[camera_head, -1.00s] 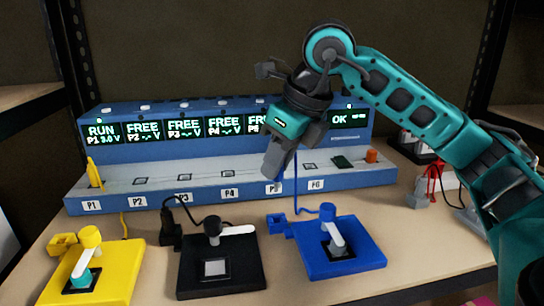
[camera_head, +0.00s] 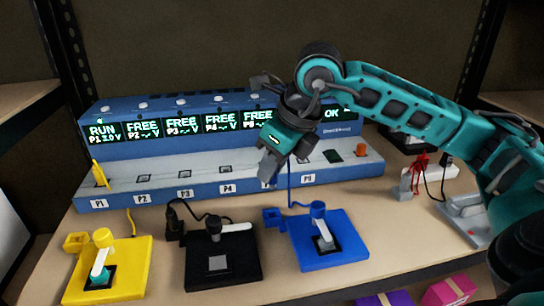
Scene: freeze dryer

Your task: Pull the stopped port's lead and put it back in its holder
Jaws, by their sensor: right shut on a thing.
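A blue instrument bank (camera_head: 131,195) has ports labelled P1 to P6. Its P1 screen (camera_head: 102,131) reads RUN, P2 to P5 read FREE, and my arm covers the P6 screen. My right gripper (camera_head: 268,172) is shut in front of the P5 area and hides its label. A blue cable (camera_head: 290,185) runs from behind its fingers to the blue pad (camera_head: 346,255); the held blue lead's plug is hidden. A small blue holder (camera_head: 273,216) stands at that pad's far left corner and looks empty. A yellow plug (camera_head: 98,173) stands in P1. My left gripper is out of view.
A yellow pad (camera_head: 128,275) and a black pad (camera_head: 210,273) lie left of the blue pad. A black plug (camera_head: 173,225) stands upright beside the black pad. An orange knob (camera_head: 360,150) is on the bank's right end. Red leads (camera_head: 419,170) lie farther right.

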